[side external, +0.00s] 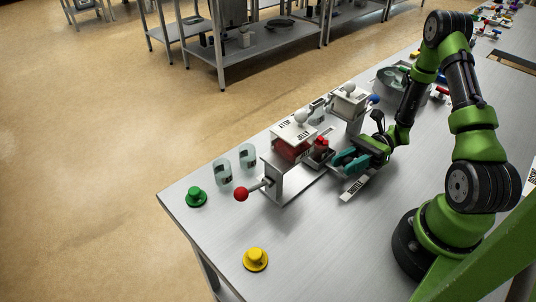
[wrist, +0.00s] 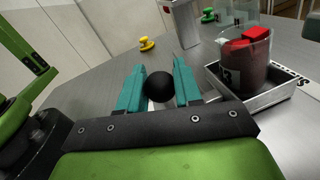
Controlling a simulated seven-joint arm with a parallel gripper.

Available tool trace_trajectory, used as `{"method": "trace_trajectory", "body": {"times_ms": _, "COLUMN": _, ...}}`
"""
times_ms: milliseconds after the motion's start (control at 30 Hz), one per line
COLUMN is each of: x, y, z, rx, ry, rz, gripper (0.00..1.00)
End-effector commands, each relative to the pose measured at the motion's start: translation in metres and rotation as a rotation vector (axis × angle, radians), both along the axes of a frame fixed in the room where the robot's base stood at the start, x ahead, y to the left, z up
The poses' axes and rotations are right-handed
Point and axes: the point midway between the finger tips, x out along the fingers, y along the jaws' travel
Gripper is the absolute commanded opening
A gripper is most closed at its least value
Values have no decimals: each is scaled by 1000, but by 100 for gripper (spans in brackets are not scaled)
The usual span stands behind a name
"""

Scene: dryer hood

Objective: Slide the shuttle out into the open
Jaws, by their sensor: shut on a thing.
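My gripper (side external: 350,160) has its teal fingers on either side of a black ball knob (wrist: 159,87) in the wrist view. It sits low over the table, to the right of the front hood box (side external: 293,140) in the side view. A shallow metal tray (wrist: 262,97), seemingly the shuttle, lies right of the fingers in the wrist view. It carries a clear beaker (wrist: 246,68) with dark red contents and a red block on top. In the side view the red item (side external: 320,146) shows beside the front box. The knob's link to the tray is hidden.
A red-knobbed lever (side external: 241,194) sticks out of the front box. A second box (side external: 349,104) stands behind. Green (side external: 195,197) and yellow (side external: 255,260) knobs and two clear cups (side external: 248,157) stand near the table's left end. A labelled strip (side external: 355,187) lies by my gripper.

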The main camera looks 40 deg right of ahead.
Motion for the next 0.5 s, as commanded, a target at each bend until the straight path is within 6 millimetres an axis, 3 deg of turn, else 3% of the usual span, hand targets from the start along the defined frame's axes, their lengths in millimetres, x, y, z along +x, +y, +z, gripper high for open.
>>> {"method": "trace_trajectory", "body": {"times_ms": 167, "x": 1, "y": 1, "z": 2, "rx": 6, "ry": 0, "rz": -2, "gripper": 0}}
{"method": "trace_trajectory", "body": {"times_ms": 200, "x": 1, "y": 1, "z": 2, "rx": 6, "ry": 0, "rz": -2, "gripper": 38}}
{"method": "trace_trajectory", "body": {"times_ms": 333, "x": 1, "y": 1, "z": 1, "rx": 5, "ry": -1, "rz": -1, "gripper": 58}}
{"method": "trace_trajectory", "body": {"times_ms": 500, "x": 0, "y": 1, "z": 1, "rx": 3, "ry": -1, "rz": -1, "gripper": 58}}
